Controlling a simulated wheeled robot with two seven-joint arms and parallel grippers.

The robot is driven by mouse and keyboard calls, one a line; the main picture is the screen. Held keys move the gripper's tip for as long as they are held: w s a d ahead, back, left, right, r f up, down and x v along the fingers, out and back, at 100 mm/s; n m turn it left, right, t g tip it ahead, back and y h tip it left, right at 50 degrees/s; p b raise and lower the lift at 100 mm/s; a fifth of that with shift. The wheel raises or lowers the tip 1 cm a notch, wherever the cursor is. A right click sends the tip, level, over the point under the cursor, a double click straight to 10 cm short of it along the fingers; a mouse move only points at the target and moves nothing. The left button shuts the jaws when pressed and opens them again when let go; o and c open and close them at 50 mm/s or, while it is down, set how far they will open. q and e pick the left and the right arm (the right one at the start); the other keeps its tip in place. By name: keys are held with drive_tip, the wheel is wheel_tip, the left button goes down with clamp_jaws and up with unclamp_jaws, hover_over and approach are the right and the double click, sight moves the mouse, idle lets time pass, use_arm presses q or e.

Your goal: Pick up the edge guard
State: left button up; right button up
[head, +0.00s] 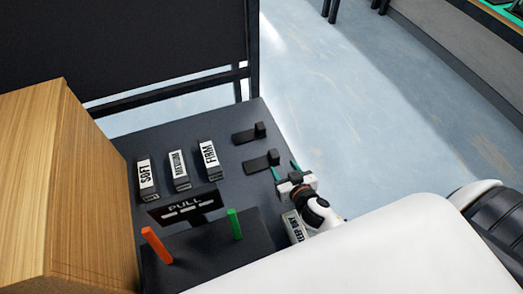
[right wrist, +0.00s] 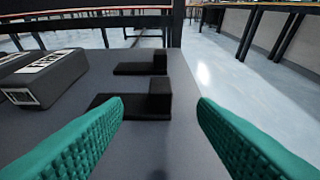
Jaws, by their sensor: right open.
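Two black L-shaped pieces, which look like edge guards, lie on the dark table. The nearer edge guard (head: 262,161) is just beyond my right gripper (head: 284,169), and the farther one (head: 249,133) lies behind it. In the right wrist view the nearer guard (right wrist: 140,105) shows between the teal fingers, its upright block toward the right; the left finger hides part of its flat end. The farther guard (right wrist: 142,66) is behind it. My right gripper is open, with nothing held between its fingers. My left gripper is not in view.
Boxes labelled SOFT (head: 147,176), a middle one (head: 179,170) and FIRM (head: 208,158) stand left of the guards. A PULL sign (head: 186,209), an orange post (head: 156,245) and a green post (head: 234,224) are nearer. A wooden box (head: 90,190) stands at left.

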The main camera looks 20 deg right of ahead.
sight(272, 151)
drive_tip(key=x, duration=0.5)
drive_tip(key=shift+w+f, duration=0.1)
drive_tip(key=shift+w, duration=0.25)
drive_tip(key=shift+b+x, duration=0.3)
drive_tip(key=shift+x, duration=2.45)
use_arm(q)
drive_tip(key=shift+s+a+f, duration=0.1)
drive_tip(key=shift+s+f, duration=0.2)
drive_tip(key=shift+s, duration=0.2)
use_arm(e)
drive_tip(key=shift+c, duration=0.2)
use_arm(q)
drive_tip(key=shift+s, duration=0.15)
use_arm(e)
drive_tip(key=c, duration=1)
